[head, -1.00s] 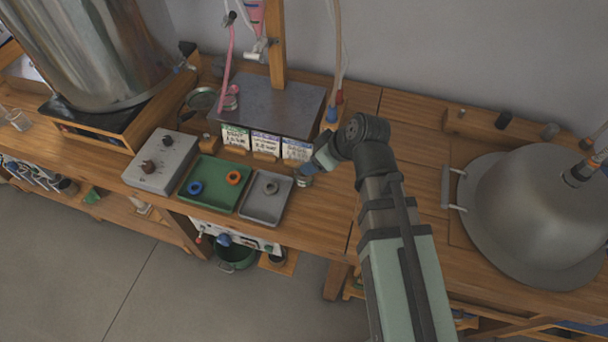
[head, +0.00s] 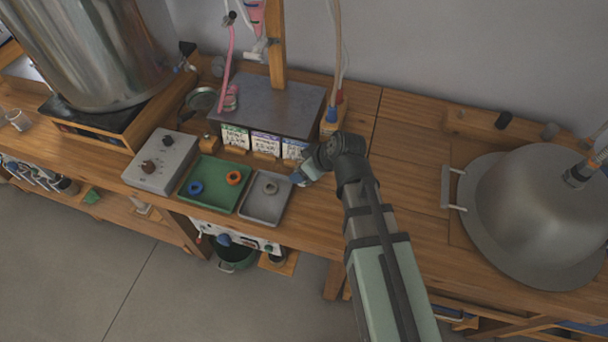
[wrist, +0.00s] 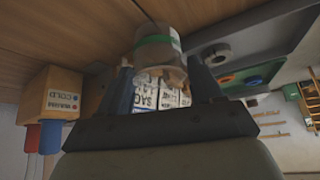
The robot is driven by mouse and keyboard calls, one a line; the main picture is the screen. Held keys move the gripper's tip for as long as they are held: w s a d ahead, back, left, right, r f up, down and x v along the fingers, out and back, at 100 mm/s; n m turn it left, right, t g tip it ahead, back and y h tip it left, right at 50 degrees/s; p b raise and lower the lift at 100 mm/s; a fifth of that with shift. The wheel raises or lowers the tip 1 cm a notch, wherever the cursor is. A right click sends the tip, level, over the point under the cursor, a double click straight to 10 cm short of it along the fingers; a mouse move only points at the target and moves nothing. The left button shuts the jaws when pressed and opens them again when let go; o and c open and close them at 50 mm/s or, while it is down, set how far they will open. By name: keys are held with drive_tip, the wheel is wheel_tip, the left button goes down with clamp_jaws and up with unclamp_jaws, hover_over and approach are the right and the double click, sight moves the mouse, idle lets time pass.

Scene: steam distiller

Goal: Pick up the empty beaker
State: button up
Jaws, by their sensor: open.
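A clear glass beaker with a green band (wrist: 157,42) shows in the wrist view, at the ends of my gripper's fingers (wrist: 158,68). One finger lies on each side of its near end, and I cannot tell whether they touch it. My gripper is open. In the head view my gripper (head: 299,178) is low over the bench, right beside the grey tray (head: 262,212); the banded beaker is hidden or too small to make out there. Another glass vessel (head: 18,120) stands at the far left of the bench. I cannot tell the contents of either.
The green tray (head: 215,203) holds a blue and an orange ring. A metal-topped stand (head: 275,105) with label cards is behind. A hose block (wrist: 50,105) with red and blue fittings stands near my gripper. A large metal dome (head: 530,205) is at the right.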

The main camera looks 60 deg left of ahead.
drive_tip(key=shift+s+a+f, duration=0.1)
drive_tip(key=shift+a+f, duration=0.1)
drive_tip(key=shift+f, duration=0.2)
drive_tip(key=c, duration=0.7)
drive_tip(key=shift+r, duration=0.1)
drive_tip(key=shift+c, duration=0.2)
